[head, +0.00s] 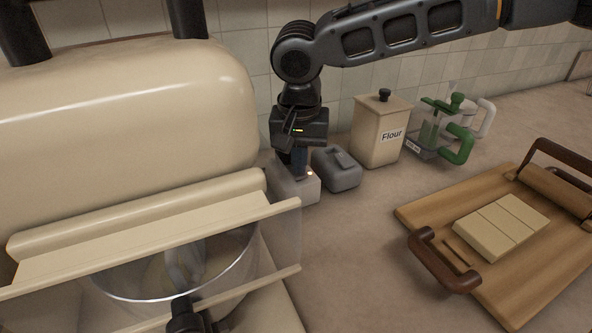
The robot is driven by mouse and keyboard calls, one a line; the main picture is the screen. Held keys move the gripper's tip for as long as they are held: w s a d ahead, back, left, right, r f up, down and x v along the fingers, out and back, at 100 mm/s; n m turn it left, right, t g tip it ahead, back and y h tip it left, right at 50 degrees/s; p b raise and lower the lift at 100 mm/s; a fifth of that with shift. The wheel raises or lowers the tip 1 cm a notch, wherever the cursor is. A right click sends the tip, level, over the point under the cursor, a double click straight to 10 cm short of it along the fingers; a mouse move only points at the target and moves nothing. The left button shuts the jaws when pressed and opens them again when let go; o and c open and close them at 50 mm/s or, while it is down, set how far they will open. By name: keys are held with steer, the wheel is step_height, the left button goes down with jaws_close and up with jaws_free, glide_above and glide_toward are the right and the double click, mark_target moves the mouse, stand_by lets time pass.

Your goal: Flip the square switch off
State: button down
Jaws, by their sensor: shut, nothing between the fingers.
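A pale, square-sided switch box (299,192) stands on the counter beside the large cream mixer. A grey, rounded switch box (338,172) with a raised lever on top stands just to the right, close to my gripper.
The cream mixer (120,110) fills the left, with a glass bowl (235,272) below a clear guard (285,237). A Flour canister (376,143) and a green-handled jug (437,133) stand behind to the right. A wooden tray (420,214) holds pale blocks (502,226). Counter between is clear.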

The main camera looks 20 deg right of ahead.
steer(key=shift+f, duration=0.35)
steer(key=shift+r, duration=0.1)
steer(key=shift+r+p, duration=3.1)
steer(key=shift+r, duration=0.35)
